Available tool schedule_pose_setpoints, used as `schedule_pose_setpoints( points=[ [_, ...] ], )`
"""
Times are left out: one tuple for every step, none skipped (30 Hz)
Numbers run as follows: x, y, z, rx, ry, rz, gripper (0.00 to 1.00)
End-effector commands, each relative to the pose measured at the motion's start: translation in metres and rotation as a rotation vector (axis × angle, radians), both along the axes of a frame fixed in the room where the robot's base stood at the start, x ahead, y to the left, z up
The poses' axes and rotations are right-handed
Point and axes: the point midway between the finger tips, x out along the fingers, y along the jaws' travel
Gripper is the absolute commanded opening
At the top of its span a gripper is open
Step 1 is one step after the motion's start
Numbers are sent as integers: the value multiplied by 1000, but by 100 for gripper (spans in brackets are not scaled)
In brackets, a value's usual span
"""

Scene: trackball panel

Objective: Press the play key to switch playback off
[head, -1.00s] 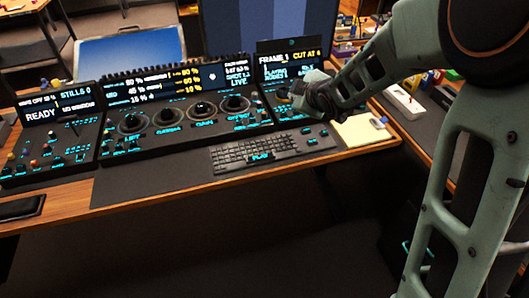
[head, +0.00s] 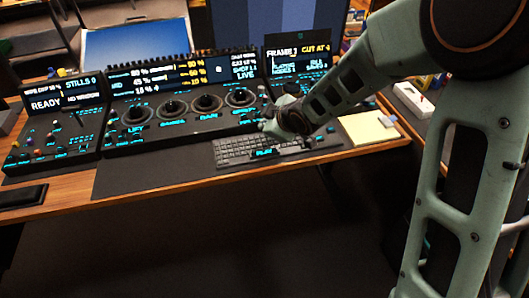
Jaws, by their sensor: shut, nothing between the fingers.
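The play key (head: 264,153), with a glowing cyan "PLAY" label, is at the front edge of the dark keyboard (head: 232,150), in the head view. My gripper (head: 268,127) is shut and empty. Its tip appears over or just behind the keyboard's back edge, behind the play key in the picture and apart from it. My gripper and wrist hide part of the keyboard's right side and the controls behind it. The right screen (head: 297,58) shows small text that seems to read "PLAYING".
The trackball panel (head: 170,125) with several dark balls stands behind the keyboard. A left console (head: 52,135), a black phone-like slab (head: 22,196) and a yellow notepad (head: 366,128) lie around. The dark mat (head: 140,178) left of the keyboard is clear.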

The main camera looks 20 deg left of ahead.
Motion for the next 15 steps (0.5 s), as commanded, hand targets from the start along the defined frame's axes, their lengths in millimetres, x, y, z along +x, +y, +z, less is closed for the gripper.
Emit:
schedule_pose_setpoints(
  points=[
    [0, 0, -5, 0, 0, 0, 0],
    [0, 0, -8, 0, 1, 1, 0],
    [0, 0, -11, 0, 1, 1, 0],
    [0, 0, -14, 0, 1, 1, 0],
    [0, 0, -18, -1, 1, 0, 0],
    [0, 0, -22, 0, 2, -1, 0],
    [0, 0, -26, 0, 2, -1, 0],
    [0, 0, -30, 0, 1, -1, 0],
    [0, 0, -36, 0, 1, -1, 0],
    [0, 0, -40, 1, 0, -1, 0],
    [0, 0, -44, 1, 0, -1, 0],
    [0, 0, -50, 1, 0, -1, 0],
    [0, 0, -54, 1, 0, -1, 0],
    [0, 0, -59, 0, 0, 0, 0],
    [0, 0, -64, 0, 0, 0, 0]
  ],
)
